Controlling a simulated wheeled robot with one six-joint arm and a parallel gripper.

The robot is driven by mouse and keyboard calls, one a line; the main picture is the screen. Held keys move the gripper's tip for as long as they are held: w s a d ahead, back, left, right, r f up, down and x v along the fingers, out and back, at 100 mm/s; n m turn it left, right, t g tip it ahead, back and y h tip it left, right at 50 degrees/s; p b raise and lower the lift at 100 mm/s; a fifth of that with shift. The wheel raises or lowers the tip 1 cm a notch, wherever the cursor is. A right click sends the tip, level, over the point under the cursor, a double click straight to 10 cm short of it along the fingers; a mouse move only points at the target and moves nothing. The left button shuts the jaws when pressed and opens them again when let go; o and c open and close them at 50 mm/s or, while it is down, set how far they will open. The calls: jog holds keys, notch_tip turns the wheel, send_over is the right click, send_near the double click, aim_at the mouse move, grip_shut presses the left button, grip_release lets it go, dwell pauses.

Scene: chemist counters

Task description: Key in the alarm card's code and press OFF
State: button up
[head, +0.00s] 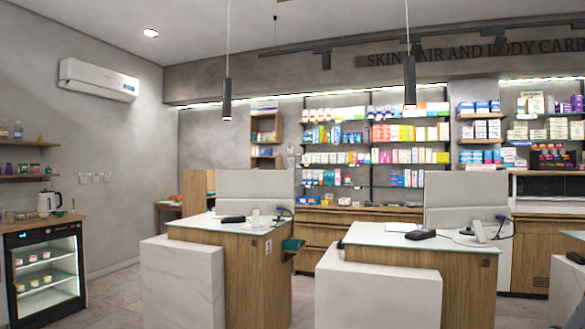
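I cannot make out an alarm card or any code in the head view. A small pale device (291,149) is on the back wall, left of the product shelves. It is too small to tell whether it is an alarm keypad. A row of small white wall plates (95,178) is on the left wall, and no digits or OFF key can be read there. My gripper is not in view.
Two wood-sided counters with glass tops (250,262) (470,275) carry monitors (243,190) (466,199). White blocks (182,285) (378,290) stand before them. A glass-door fridge (46,278) is at left. Floor (110,300) is clear between the fridge and the left block.

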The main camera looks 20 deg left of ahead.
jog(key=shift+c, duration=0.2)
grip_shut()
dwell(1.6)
